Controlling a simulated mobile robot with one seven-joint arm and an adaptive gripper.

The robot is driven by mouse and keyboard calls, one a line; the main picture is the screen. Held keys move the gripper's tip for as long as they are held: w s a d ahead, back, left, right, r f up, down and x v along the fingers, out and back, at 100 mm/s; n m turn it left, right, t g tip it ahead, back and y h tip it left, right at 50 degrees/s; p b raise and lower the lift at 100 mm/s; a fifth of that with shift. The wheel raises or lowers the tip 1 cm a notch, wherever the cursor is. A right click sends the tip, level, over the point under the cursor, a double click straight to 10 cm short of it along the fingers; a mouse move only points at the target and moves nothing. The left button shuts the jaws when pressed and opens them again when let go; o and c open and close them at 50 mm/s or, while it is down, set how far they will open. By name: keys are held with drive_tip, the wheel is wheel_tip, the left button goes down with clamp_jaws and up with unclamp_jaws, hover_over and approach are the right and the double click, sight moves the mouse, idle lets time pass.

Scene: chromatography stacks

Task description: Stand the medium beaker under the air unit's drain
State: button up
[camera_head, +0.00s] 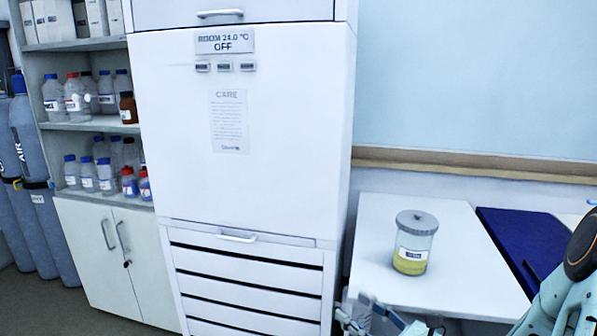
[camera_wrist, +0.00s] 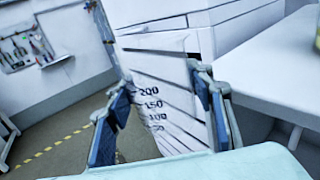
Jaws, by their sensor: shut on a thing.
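The air unit (camera_head: 250,130) is the tall white cabinet in the middle of the head view, with a sign (camera_head: 224,41) that seems to read "ROOM 24.0 °C OFF". Its slatted lower front also shows in the wrist view (camera_wrist: 165,70). I cannot make out a drain outlet. In the wrist view my gripper (camera_wrist: 160,112) is shut on a clear beaker (camera_wrist: 150,104), whose printed marks 200, 150 and 100 show between the fingers. In the head view my gripper (camera_head: 388,320) is at the bottom edge, right of the unit, and the beaker is not clear there.
Shelves with bottles (camera_head: 95,95) and gas cylinders (camera_head: 30,160) are at left. The wrist view shows open floor (camera_wrist: 60,150).

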wheel_tip(320, 180, up, 14)
drive_tip(key=m+t+h+p, duration=0.2)
drive_tip(key=h+p, duration=0.1)
drive_tip(key=p, duration=1.3)
drive_tip(key=shift+s+f, duration=0.2)
drive_tip(key=shift+s, duration=0.15)
drive_tip(key=shift+s, duration=0.15)
